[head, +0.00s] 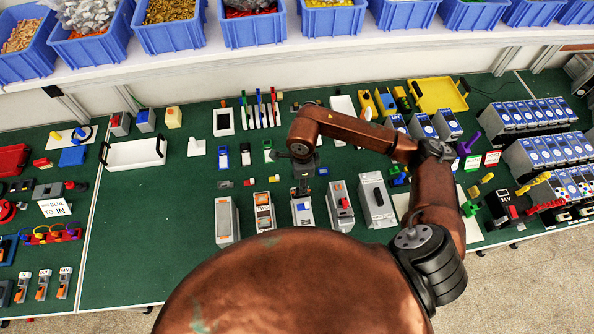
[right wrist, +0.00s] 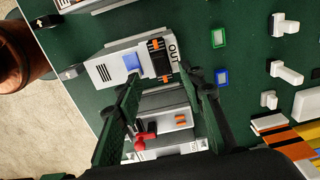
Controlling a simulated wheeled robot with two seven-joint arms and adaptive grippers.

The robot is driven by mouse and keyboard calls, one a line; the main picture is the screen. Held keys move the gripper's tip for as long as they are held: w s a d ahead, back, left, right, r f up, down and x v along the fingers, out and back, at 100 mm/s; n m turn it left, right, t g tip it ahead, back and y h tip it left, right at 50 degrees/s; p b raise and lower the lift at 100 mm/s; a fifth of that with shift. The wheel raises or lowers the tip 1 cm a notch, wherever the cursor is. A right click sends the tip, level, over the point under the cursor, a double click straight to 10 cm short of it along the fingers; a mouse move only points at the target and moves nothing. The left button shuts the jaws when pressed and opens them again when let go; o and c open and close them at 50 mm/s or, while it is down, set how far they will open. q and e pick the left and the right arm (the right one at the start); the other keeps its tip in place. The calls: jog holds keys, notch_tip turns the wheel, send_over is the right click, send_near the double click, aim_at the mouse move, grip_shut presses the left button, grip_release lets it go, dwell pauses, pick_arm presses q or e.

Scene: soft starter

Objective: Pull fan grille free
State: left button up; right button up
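A white-and-grey soft starter (right wrist: 107,70) with a blue square stands on the green table; it also shows in the head view (head: 303,216). A black slotted piece with orange tabs (right wrist: 158,60), which looks like the fan grille, sits on its end beside an "OUT" label. My right gripper (right wrist: 160,84) is open, with its two dark fingers apart and their tips near this piece. I cannot tell whether they touch it. In the head view the right gripper (head: 302,184) hangs over the starter's far end and hides the grille. My left gripper is not in view.
A unit with a red knob (head: 342,207) stands close to the right of the starter, and an orange-marked unit (head: 264,213) to the left. Small blue-framed (right wrist: 221,77) and green-framed parts lie beyond. Blue bins (head: 253,28) line the back shelf.

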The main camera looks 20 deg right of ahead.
notch_tip(320, 180, down, 4)
jog(key=shift+p, duration=0.5)
notch_tip(320, 180, down, 2)
jog(key=shift+w+f, duration=0.1)
jog(key=shift+f, duration=0.1)
jog(key=c, duration=0.6)
grip_shut()
jog(key=shift+o, duration=0.2)
grip_release()
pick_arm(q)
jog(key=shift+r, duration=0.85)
pick_arm(e)
grip_shut()
